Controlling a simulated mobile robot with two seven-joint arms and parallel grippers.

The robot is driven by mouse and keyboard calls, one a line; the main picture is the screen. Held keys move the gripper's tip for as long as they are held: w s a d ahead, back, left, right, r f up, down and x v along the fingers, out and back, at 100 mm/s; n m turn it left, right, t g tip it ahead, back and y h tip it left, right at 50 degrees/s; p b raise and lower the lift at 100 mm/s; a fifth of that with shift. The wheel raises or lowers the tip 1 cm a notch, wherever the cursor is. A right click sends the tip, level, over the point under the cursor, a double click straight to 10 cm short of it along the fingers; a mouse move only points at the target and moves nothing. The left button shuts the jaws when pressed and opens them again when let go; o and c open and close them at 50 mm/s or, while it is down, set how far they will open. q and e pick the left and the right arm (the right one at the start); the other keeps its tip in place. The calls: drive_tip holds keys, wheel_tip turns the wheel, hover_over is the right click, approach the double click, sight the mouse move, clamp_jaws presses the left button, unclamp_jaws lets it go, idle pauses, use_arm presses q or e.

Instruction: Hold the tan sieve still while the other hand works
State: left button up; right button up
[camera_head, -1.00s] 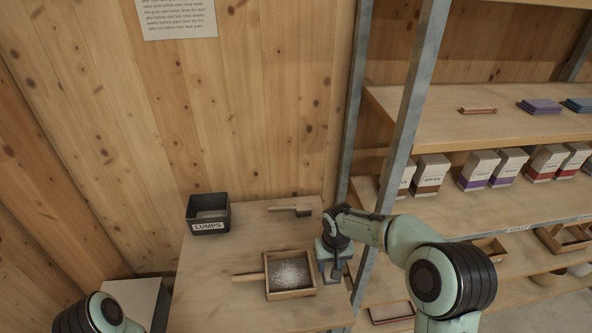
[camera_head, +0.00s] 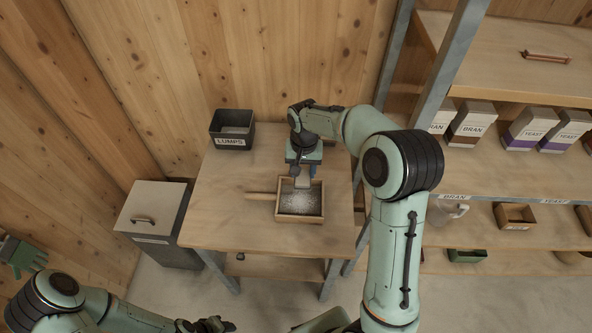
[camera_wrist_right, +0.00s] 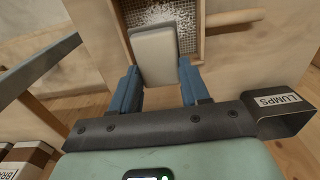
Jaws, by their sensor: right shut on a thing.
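The tan sieve (camera_head: 322,200) lies on the table, a square wooden frame with pale grains on its mesh and a handle pointing left in the head view. The right wrist view shows the sieve's frame (camera_wrist_right: 200,25) at the top. My right gripper (camera_head: 300,172) is above the sieve's back edge, shut on a flat pale piece (camera_wrist_right: 155,55) that reaches over the mesh. I cannot tell if it touches the mesh. My left arm comes in at the lower left; its dark end (camera_head: 207,325) is at the bottom edge, below the table and apart from the sieve. Its jaws are unclear.
A black LUMPS bin (camera_head: 231,128) stands at the table's back left. A grey lidded bin (camera_head: 155,222) stands on the floor left of the table (camera_head: 225,220). Shelves with BRAN and YEAST bags (camera_head: 470,122) are on the right. The table's front left is clear.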

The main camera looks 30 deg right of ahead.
drive_tip(key=shift+w+a, duration=0.15)
drive_tip(key=shift+f, duration=0.35)
drive_tip(key=b, duration=0.4)
hover_over(301, 199)
wheel_tip(301, 199, down, 9)
drive_tip(key=shift+r, duration=0.1)
use_arm(q)
drive_tip(key=s+f, duration=0.5)
drive_tip(key=s, duration=0.1)
drive_tip(key=shift+f+g, duration=0.4)
use_arm(e)
drive_tip(key=shift+f, duration=1)
use_arm(q)
drive_tip(key=shift+w, duration=0.1)
use_arm(e)
drive_tip(key=shift+w, duration=0.1)
